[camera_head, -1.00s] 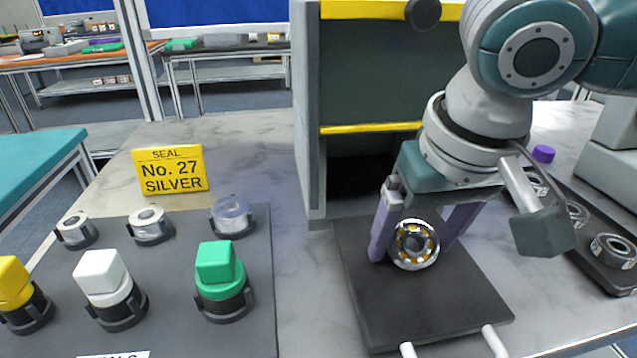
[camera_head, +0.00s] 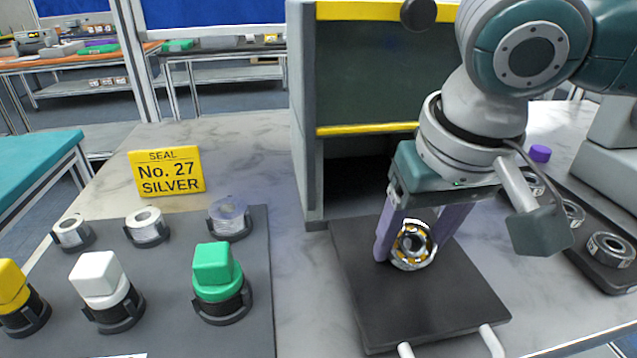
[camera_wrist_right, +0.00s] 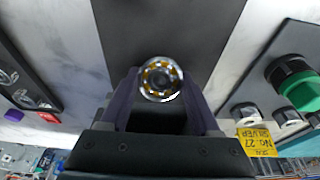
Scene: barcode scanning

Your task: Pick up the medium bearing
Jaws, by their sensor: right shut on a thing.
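A steel bearing with yellow-gold parts between its rings (camera_head: 414,246) stands on edge, slightly tilted, at the black board with white handles (camera_head: 430,312). My right gripper (camera_head: 412,243) is shut on the bearing, with one purple finger on each side of it. In the right wrist view the bearing (camera_wrist_right: 160,79) sits between the fingertips (camera_wrist_right: 160,88). Whether it touches the board is unclear. Several other bearings (camera_head: 610,249) sit in a dark rack at the right, partly hidden by my right arm. My left gripper is not in view.
An open-fronted cabinet with yellow edges (camera_head: 370,130) stands behind the board. At left, a grey mat (camera_head: 245,325) holds tape rolls and coloured-top stamps (camera_head: 217,276). A yellow sign (camera_head: 166,171) reads "SEAL No. 27 SILVER". Marble tabletop is free between mat and board.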

